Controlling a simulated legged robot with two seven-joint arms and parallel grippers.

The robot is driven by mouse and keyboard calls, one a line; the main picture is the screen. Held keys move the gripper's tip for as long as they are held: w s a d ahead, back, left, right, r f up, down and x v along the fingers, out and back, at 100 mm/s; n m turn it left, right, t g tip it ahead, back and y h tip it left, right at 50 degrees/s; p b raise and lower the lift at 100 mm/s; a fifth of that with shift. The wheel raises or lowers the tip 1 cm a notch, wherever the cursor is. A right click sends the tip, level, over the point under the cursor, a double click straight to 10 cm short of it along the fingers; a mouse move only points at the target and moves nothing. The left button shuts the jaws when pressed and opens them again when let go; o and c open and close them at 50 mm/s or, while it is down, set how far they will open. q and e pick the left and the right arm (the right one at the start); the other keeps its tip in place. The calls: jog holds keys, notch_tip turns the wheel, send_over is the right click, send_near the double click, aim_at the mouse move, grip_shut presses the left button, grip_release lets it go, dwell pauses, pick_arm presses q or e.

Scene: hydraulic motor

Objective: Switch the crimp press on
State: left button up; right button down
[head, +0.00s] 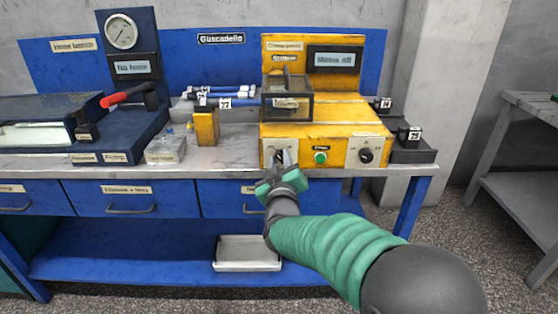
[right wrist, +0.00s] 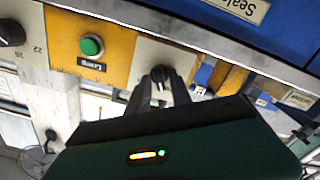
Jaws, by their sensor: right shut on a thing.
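The yellow crimp press (head: 330,130) stands on the right part of the bench. Its display (head: 334,59) reads "Mains off". On its front are a white plate with a dark rotary switch at the left, a green button (head: 321,157) in the middle, and a black dial (head: 366,155) at the right. My right gripper (head: 281,165) is at the left switch. In the right wrist view the fingers of my right gripper (right wrist: 160,93) are shut on the switch knob (right wrist: 160,74), which shows between their tips. The green button (right wrist: 91,45) is beside it. My left gripper is out of view.
A clear-lidded box (head: 166,150) and a yellow block (head: 206,128) stand left of the press. A gauge panel (head: 122,31) and a red-handled lever (head: 125,96) are further left. Dark blocks numbered 14 and 29 (head: 409,136) stand right of the press.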

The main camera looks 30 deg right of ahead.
jog(key=m, duration=0.2)
jog(key=f+m, duration=0.1)
jog(key=m, duration=0.1)
jog(key=shift+s+d, duration=0.1)
jog(key=shift+d, duration=0.05)
dwell(1.2)
jog(key=c, duration=1.5)
grip_release()
jog(key=shift+o, duration=0.2)
jog(key=shift+w, duration=0.25)
jog(key=shift+d, duration=0.1)
jog(key=shift+s+r, duration=0.1)
